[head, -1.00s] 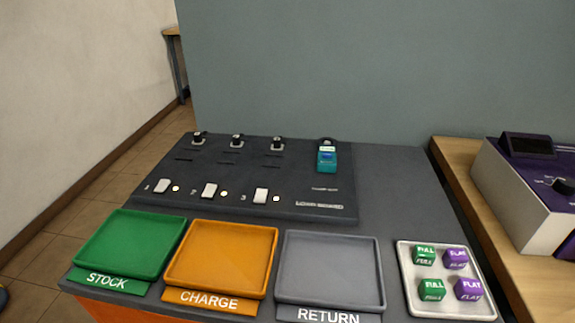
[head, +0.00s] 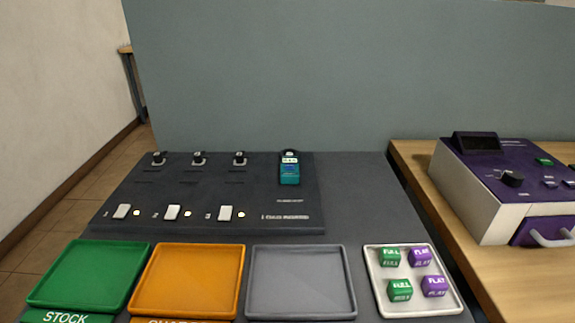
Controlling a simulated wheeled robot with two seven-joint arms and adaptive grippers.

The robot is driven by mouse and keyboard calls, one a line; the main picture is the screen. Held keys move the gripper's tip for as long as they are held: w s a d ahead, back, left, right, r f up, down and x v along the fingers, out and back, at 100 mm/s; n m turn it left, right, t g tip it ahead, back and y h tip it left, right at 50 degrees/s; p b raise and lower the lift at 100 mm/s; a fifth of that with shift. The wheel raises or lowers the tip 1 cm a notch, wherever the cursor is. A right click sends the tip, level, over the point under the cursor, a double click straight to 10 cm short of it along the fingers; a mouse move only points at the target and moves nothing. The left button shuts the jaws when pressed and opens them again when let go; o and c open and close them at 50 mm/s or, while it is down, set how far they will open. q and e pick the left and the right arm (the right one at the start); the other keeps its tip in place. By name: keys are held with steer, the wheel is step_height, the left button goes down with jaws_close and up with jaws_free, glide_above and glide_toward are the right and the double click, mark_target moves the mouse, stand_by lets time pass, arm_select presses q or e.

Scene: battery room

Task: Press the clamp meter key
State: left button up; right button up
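The clamp meter (head: 289,169) is a small teal device with a dark jaw at its top. It sits at the back right of the dark panel (head: 265,197), and its key is too small to make out. The panel also carries several black knobs along its back and white switches with lit yellow lamps, numbered 1 to 3, along its front. Neither of my grippers shows in the head view.
Green (head: 90,274), orange (head: 188,281) and grey (head: 301,282) trays line the front. A white tray (head: 413,307) holds several green and purple blocks. A purple and white machine (head: 490,190) stands on a wooden table at right. A grey partition (head: 330,75) rises behind.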

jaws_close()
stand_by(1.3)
